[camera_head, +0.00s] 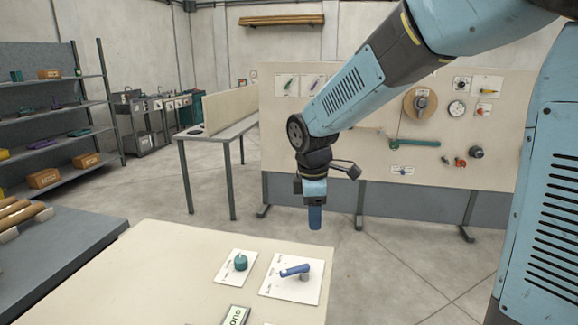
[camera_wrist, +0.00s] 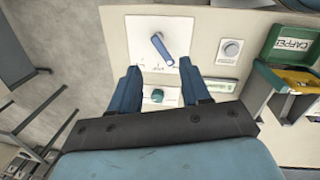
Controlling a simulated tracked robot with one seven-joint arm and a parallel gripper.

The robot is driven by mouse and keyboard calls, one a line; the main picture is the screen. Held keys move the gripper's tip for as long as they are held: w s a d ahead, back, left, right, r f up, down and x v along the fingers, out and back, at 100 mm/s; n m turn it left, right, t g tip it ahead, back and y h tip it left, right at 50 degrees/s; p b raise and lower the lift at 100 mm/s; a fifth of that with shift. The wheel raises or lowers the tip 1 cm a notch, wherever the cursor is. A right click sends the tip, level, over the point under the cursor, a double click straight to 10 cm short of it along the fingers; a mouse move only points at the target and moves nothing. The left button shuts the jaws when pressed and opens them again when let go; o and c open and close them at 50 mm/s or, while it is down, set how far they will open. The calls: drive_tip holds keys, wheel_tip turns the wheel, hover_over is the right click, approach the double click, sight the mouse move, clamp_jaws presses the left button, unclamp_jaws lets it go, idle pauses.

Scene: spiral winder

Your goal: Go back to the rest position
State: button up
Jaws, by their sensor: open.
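My gripper (camera_head: 315,217) hangs from the blue arm, fingers down, just beyond the far right corner of the cream table (camera_head: 185,265). It is above the table's height and touches nothing. In the wrist view its two blue fingers (camera_wrist: 158,88) are spread apart with nothing between them. A blue lever (camera_head: 295,270) on a white plate lies on the table, and it also shows in the wrist view (camera_wrist: 162,48) beyond the fingertips.
A beige panel (camera_head: 430,100) with a reel, dial and green handle stands behind my arm. A grey bench (camera_head: 60,250) holding rolls is at the left, with shelves (camera_head: 60,130) behind it. Open floor (camera_head: 400,270) lies right of the table. The wrist view shows a green box (camera_wrist: 290,45).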

drive_tip(key=s+d+r+m+t, duration=0.2)
drive_tip(key=s+d+r+m, duration=0.3)
drive_tip(key=s+d+m, duration=0.3)
drive_tip(key=s+d+r+m+t, duration=0.2)
drive_tip(key=s+d+r+m, duration=0.3)
drive_tip(key=s+d+m, duration=0.4)
drive_tip(key=shift+s+d+m+y, duration=0.3)
drive_tip(key=shift+s, duration=0.25)
